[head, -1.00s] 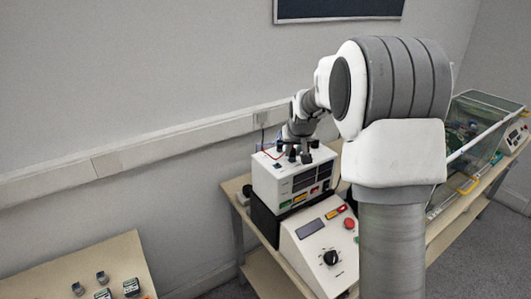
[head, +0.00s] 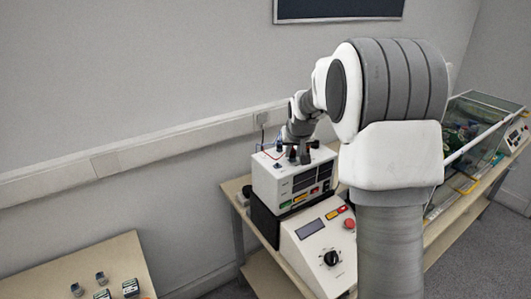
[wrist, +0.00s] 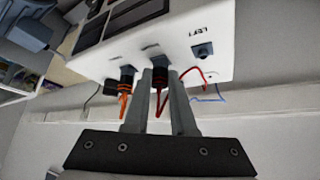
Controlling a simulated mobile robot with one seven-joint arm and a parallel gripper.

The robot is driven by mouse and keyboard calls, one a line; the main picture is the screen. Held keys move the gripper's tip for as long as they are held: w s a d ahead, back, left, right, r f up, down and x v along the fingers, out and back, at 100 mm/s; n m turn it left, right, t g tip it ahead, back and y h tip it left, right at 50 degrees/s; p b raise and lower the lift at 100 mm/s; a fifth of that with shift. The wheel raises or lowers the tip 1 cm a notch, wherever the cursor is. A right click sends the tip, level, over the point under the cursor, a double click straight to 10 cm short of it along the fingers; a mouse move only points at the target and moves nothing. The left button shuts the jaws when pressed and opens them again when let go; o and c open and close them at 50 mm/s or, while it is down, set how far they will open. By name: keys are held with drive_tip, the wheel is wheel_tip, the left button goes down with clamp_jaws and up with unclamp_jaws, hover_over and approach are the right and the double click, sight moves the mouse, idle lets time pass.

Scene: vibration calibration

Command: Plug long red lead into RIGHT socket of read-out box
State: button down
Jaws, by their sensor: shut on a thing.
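Whether the plug is fully seated cannot be told. An orange-banded plug (wrist: 127,76) with an orange lead sits in the neighbouring position, to the left in the wrist view. A dark socket (wrist: 203,50) by the label LEFT has no lead in it. In the head view my gripper (head: 299,156) is over the box top.
A sloped control console (head: 320,235) with a dark knob and red button stands in front of the box. A clear-covered case (head: 485,125) is on the bench at right. Small blocks (head: 103,284) lie on a separate table at lower left. A wall trunking runs behind.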

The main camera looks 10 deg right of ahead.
drive_tip(key=shift+a+f+m+g+h+b, duration=0.1)
drive_tip(key=shift+a+m+g+h+b, duration=0.1)
drive_tip(key=shift+m+h, duration=0.35)
drive_tip(key=shift+a+f+m+g+h+b, duration=0.15)
drive_tip(key=shift+m+h, duration=0.1)
drive_tip(key=shift+m, duration=0.6)
drive_tip(key=shift+d+r+m+h, duration=0.2)
drive_tip(key=shift+m+h, duration=0.1)
drive_tip(key=shift+m, duration=0.2)
drive_tip(key=shift+w+a+m+g+h, duration=0.15)
drive_tip(key=shift+m+g+h, duration=0.1)
drive_tip(key=shift+m, duration=0.3)
drive_tip(key=shift+a+m+g+h, duration=0.15)
drive_tip(key=shift+m+g+h, duration=0.1)
drive_tip(key=shift+m, duration=0.3)
drive_tip(key=shift+m+g+h, duration=0.25)
drive_tip(key=shift+m+h, duration=0.15)
drive_tip(key=shift+m, duration=0.5)
drive_tip(key=shift+w+m+g+h+p, duration=0.15)
drive_tip(key=shift+m+g+h+p, duration=0.3)
drive_tip(key=shift+m+p, duration=0.45)
drive_tip(key=shift+w+m+g+h+p, duration=0.1)
drive_tip(key=shift+m+g+h+p, duration=0.15)
drive_tip(key=shift+m+g+p, duration=0.6)
drive_tip(key=shift+m+t+b, duration=0.25)
drive_tip(key=shift+t+b, duration=0.05)
